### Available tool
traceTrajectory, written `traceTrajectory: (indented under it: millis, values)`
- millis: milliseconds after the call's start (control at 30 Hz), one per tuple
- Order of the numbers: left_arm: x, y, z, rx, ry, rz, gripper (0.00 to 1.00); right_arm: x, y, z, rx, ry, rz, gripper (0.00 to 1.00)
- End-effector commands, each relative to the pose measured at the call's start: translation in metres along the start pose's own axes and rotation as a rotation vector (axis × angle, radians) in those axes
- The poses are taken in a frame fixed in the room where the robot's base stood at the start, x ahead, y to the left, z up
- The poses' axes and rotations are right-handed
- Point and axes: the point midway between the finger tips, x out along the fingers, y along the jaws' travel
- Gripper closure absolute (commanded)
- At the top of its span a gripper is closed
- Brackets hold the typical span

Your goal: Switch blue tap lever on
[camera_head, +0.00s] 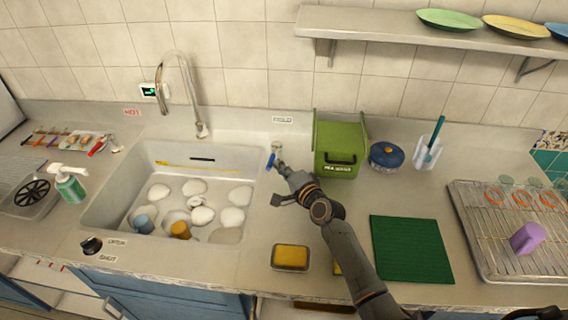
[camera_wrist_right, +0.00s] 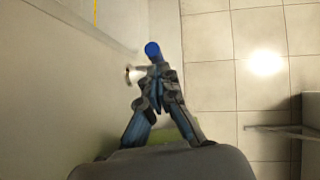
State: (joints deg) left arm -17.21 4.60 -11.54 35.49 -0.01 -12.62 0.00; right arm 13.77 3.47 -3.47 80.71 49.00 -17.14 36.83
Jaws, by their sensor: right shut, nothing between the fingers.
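The blue tap lever (camera_head: 271,160) sticks up at the sink's right rim, under the COLD label. It also shows as a round blue tip in the right wrist view (camera_wrist_right: 153,49), just past my fingertips. My right gripper (camera_head: 281,168) is shut with nothing in it, right beside the lever; the wrist view shows its fingers closed together (camera_wrist_right: 156,72). Whether it touches the lever, I cannot tell. The lever's base is partly hidden by the gripper.
The sink (camera_head: 255,158) holds several white dishes and cups. The tall faucet (camera_head: 187,85) stands behind it. A green box (camera_head: 340,140) stands right of my gripper, with a blue-lidded pot (camera_head: 386,154) beyond. A yellow sponge dish (camera_head: 290,257) sits at the front.

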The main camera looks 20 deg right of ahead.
Motion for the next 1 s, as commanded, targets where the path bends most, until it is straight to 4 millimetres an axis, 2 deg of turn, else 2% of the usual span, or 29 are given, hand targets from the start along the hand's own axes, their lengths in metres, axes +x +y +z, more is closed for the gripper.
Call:
traceTrajectory:
  millis: [100,267,600,1000]
  values:
    - [-0.013,0.001,-0.002,-0.001,0.001,0.001,0.39,0.002,-0.004,0.004,0.000,0.002,0.003,1.00]
    - [-0.018,0.000,-0.002,-0.001,0.001,0.001,0.39,0.010,-0.006,0.015,0.001,0.000,0.001,1.00]
    - [-0.012,0.000,-0.002,-0.002,0.001,0.000,0.39,0.037,-0.010,0.039,0.002,0.001,-0.001,1.00]
    - [0.001,0.000,-0.001,-0.002,0.002,0.000,0.39,0.066,-0.016,0.052,0.001,0.001,-0.001,1.00]
